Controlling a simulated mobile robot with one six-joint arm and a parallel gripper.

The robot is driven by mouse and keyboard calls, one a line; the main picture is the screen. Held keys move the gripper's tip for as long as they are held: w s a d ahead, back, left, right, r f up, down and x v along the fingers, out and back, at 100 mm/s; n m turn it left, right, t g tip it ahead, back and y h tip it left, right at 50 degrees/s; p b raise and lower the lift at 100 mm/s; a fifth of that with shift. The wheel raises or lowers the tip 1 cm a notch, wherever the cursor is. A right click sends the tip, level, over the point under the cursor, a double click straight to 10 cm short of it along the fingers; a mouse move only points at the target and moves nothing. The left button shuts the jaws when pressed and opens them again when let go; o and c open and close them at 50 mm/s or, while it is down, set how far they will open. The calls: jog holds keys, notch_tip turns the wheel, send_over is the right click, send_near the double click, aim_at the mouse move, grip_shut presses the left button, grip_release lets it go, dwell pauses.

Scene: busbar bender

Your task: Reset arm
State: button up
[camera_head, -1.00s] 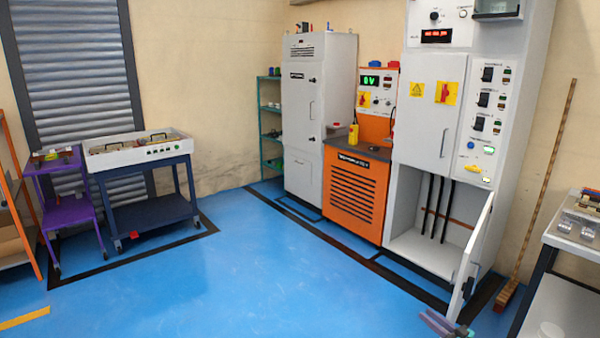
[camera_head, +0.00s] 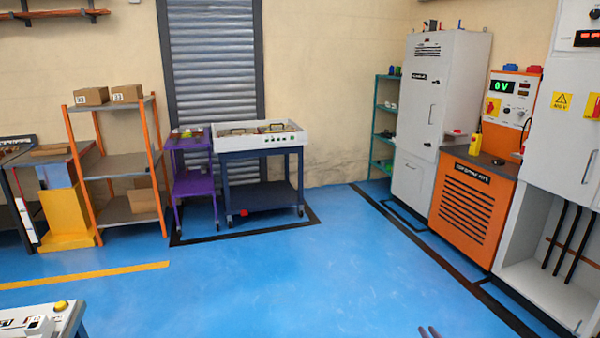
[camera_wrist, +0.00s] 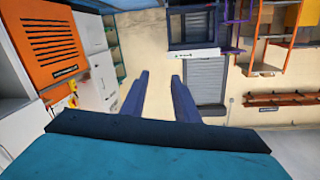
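My gripper (camera_wrist: 158,84) shows in the wrist view with its two blue-purple fingers spread apart and nothing between them. The wrist view is turned upside down, with the floor at the top. In the head view only the tips of my gripper (camera_head: 429,332) show at the bottom edge. The gripper is in open air and touches nothing that I can see. The rest of my arm is out of the head view.
Orange cabinet (camera_head: 467,208), grey cabinet (camera_head: 410,185) and white cabinet (camera_head: 535,236) line the right. A blue cart (camera_head: 262,197), purple cart (camera_head: 196,186) and orange shelf (camera_head: 125,163) stand at the back. A machine corner (camera_head: 45,318) is at lower left. The blue floor (camera_head: 270,280) between is clear.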

jog(key=w+a+f+g, duration=0.1)
jog(key=w+a+f, duration=0.15)
jog(key=a, duration=0.75)
jog(key=s+a+f+m+g+h+p, duration=0.1)
jog(key=s+a+f+g+h, duration=0.15)
jog(key=s+a+f, duration=0.5)
jog(key=s+a+f+g+h, duration=0.1)
jog(key=s+a+f+g, duration=0.3)
jog(key=a, duration=0.6)
jog(key=s+a+f+g, duration=0.15)
jog(key=s+g, duration=0.25)
jog(key=s, duration=0.6)
jog(key=s+a+f+g, duration=0.1)
jog(key=s+f+g, duration=0.25)
jog(key=s, duration=0.65)
jog(key=s+a+r+g, duration=0.1)
jog(key=s+g, duration=0.1)
jog(key=s, duration=0.4)
jog(key=s+a+r+n+g, duration=0.1)
jog(key=s+r+g, duration=0.1)
jog(key=s, duration=0.4)
jog(key=s+a+r+n+g+y, duration=0.1)
jog(key=s+g, duration=0.2)
jog(key=s, duration=0.2)
jog(key=shift+s+a+r+g, duration=0.2)
jog(key=shift+s+a+g, duration=0.1)
jog(key=shift+s+g, duration=0.1)
